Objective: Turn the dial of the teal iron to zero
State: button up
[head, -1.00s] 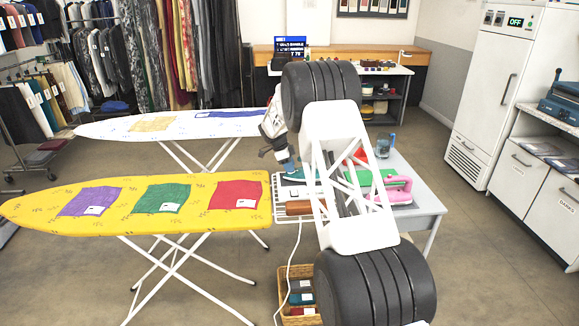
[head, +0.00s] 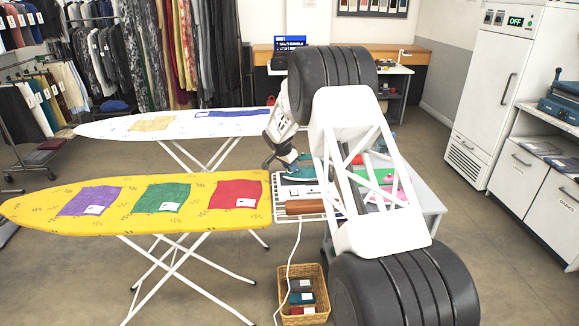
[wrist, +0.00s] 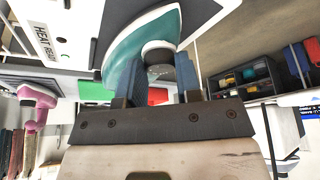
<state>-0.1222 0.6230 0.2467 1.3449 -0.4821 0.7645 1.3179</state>
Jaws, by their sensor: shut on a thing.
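The teal iron (head: 298,170) is at the left end of the grey table, next to the yellow ironing board, partly covered by my gripper and arm. In the wrist view its teal and white body (wrist: 140,42) fills the upper middle. Its dark round dial (wrist: 159,58) sits between the two blue fingers of my gripper (wrist: 159,80). The fingers are shut on the dial, one on each side. In the head view my gripper (head: 286,160) is small and its fingertips are hard to make out. The dial's marks and pointer cannot be read.
A pink iron (head: 390,195) shows behind my arm on the table, also in the wrist view (wrist: 38,105). A brown block (head: 303,207) lies at the table's front. A wicker basket (head: 317,280) stands below. The yellow board (head: 120,218) is on the left.

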jog(key=n+t+y, duration=0.1)
jog(key=n, duration=0.2)
jog(key=shift+s+d, duration=0.1)
jog(key=shift+n, duration=0.4)
jog(key=o, duration=0.9)
jog(key=shift+o, duration=0.2)
jog(key=v, duration=0.7)
jog(key=shift+r, duration=0.4)
jog(key=shift+s, duration=0.1)
